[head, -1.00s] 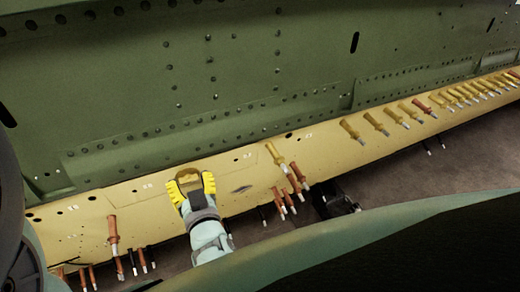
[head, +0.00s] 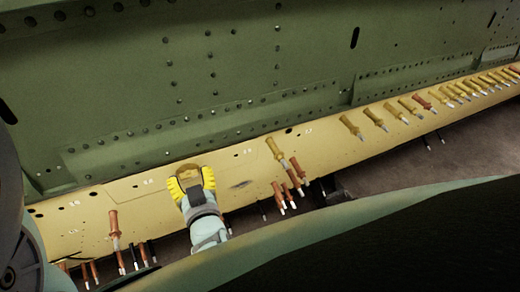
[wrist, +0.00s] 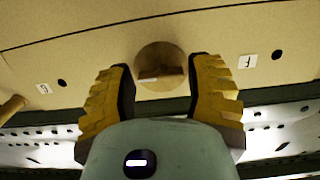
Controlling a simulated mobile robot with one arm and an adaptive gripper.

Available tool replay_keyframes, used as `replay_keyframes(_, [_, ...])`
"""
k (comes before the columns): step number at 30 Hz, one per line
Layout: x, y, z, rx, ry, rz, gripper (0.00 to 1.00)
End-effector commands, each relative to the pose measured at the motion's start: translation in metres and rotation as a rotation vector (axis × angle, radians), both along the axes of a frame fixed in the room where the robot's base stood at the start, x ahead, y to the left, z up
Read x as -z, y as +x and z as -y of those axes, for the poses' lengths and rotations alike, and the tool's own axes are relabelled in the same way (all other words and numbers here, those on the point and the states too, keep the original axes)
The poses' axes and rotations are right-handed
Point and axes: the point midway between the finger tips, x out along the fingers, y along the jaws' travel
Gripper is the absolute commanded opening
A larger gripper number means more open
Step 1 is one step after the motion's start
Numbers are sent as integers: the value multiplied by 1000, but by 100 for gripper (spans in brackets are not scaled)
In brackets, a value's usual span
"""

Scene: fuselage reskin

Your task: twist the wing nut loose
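My gripper (wrist: 160,85) is open in the wrist view, with one yellow ribbed finger on each side. A round tan piece (wrist: 153,60) with a darker brown raised part, apparently the wing nut, sits between the fingertips against the tan skin strip (wrist: 100,60). Narrow gaps show between it and both fingers; I see no clear contact. In the head view my gripper (head: 191,181) is at the tan strip (head: 110,196), and the top of the tan piece (head: 188,170) shows between the fingers. Its lower part is hidden by my gripper.
Orange and yellow pin fasteners stick out of the strip: an orange one (head: 114,224) to the left, a yellow one (head: 275,149) to the right, and a long row further right. The green riveted panel (head: 230,70) rises behind. One tan fastener (wrist: 12,105) shows at the wrist view's left.

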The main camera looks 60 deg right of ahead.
Motion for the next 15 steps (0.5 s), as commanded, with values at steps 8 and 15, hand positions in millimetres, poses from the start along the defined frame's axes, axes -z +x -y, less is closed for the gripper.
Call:
replay_keyframes(8, [0,0,0,-2,-1,1,78])
replay_keyframes(15, [-1,0,0,-1,-1,2,78])
